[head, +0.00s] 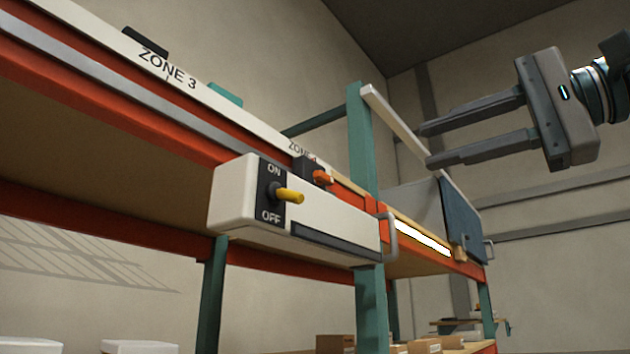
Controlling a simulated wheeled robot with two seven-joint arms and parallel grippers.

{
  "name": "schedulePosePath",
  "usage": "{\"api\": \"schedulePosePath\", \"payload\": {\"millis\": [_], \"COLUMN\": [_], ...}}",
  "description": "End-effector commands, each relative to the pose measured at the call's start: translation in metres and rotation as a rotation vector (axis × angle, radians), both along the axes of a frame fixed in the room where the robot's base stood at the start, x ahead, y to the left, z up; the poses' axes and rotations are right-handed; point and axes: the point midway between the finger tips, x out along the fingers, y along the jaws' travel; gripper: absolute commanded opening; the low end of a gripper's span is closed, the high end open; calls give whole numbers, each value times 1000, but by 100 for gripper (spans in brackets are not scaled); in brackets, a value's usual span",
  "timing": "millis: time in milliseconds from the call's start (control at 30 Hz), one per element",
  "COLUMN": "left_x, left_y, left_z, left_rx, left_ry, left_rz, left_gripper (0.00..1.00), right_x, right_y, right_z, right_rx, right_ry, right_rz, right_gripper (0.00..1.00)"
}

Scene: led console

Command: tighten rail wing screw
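A small orange screw (322,177), which looks like the rail wing screw, sticks out of a dark clamp block (305,166) on the long rail. The rail (220,118) is white and marked ZONE 3, with a second, partly hidden ZONE label nearer the clamp. A white console box (235,200) sits just below the clamp, with a yellow switch lever (290,195) between ON and OFF. My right gripper (424,147) is at the upper right, its two fingers apart and empty, pointing left. It appears up and right of the screw, not touching it. My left gripper is out of view.
A green upright post (358,150) stands just right of the clamp. A grey handle (391,237) is at the console's right end, beside a lit strip (422,236). A blue panel (460,220) is further right. Cartons (335,343) lie below.

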Motion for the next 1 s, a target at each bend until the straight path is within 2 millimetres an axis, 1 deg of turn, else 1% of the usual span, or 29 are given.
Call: {"api": "schedulePosePath", "payload": {"millis": [367,567,767,1000], "left_x": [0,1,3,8], "left_y": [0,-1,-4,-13], "left_z": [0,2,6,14], "left_rx": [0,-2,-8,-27], "left_ry": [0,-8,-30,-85], "left_rz": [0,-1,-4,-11], "left_gripper": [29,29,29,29], "right_x": [0,4,17,40], "right_y": [0,7,26,60], "right_z": [1,1,1,2], "right_rx": [-1,-1,-3,-1], "right_ry": [-2,-1,-1,1], "right_rz": [-2,-1,0,0], "right_gripper": [29,29,29,29]}}
